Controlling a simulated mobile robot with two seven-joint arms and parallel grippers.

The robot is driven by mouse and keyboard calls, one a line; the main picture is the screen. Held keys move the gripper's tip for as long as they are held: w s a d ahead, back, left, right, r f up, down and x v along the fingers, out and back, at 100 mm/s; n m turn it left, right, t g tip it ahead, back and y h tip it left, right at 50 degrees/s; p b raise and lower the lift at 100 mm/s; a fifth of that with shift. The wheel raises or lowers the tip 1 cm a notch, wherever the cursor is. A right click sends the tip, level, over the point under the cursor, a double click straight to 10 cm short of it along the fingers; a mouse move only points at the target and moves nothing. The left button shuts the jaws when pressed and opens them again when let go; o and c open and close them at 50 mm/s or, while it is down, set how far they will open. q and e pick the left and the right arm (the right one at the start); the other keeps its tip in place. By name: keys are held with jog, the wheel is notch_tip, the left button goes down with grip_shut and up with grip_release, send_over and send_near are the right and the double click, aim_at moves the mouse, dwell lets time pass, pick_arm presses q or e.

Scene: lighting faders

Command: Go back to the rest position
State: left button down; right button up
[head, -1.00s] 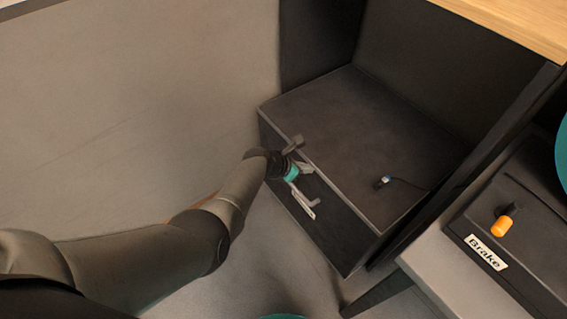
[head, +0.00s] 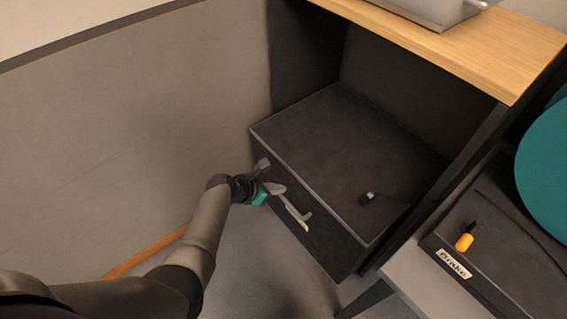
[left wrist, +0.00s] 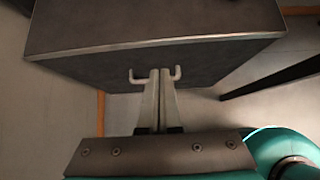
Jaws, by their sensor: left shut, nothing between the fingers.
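My left arm comes in from the lower left in the head view. Its gripper (head: 278,188) is shut and empty, in front of the dark drawer unit (head: 342,130) near the pale drawer handle (head: 295,217). In the left wrist view the two shut fingers (left wrist: 160,74) point at the drawer front (left wrist: 200,65). They cover the middle of the handle (left wrist: 178,73), whose ends show on both sides. I cannot tell whether the fingers touch it. My right gripper is in neither view.
A small dark plug or connector (head: 368,197) lies on the drawer unit. A wooden top (head: 470,50) stands above it. At the right is a dark panel with an orange knob (head: 465,242), a "Brake" label (head: 453,264) and a teal round thing (head: 548,160). A grey wall is at the left.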

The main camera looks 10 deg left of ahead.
pick_arm(q)
jog(key=shift+s+f, duration=0.1)
jog(key=shift+s, duration=0.05)
jog(key=s+a+f+m+g+y, duration=0.2)
jog(key=s+f+m, duration=0.55)
jog(key=s, duration=0.35)
jog(key=s+a+f+m+g+y, duration=0.2)
jog(key=s+a+f+m, duration=0.1)
jog(key=s+f+m, duration=0.55)
jog(key=s+a+f+m+g+y, duration=0.1)
jog(key=s+f+m, duration=0.1)
jog(key=s+m, duration=0.5)
jog(key=s+a+f+m, duration=0.2)
jog(key=s+m, duration=0.5)
jog(key=s, duration=0.9)
jog(key=shift+s+f+g+y, duration=0.2)
jog(key=shift+f+g+y, duration=0.2)
jog(key=shift+f, duration=0.25)
jog(key=shift+a, duration=0.1)
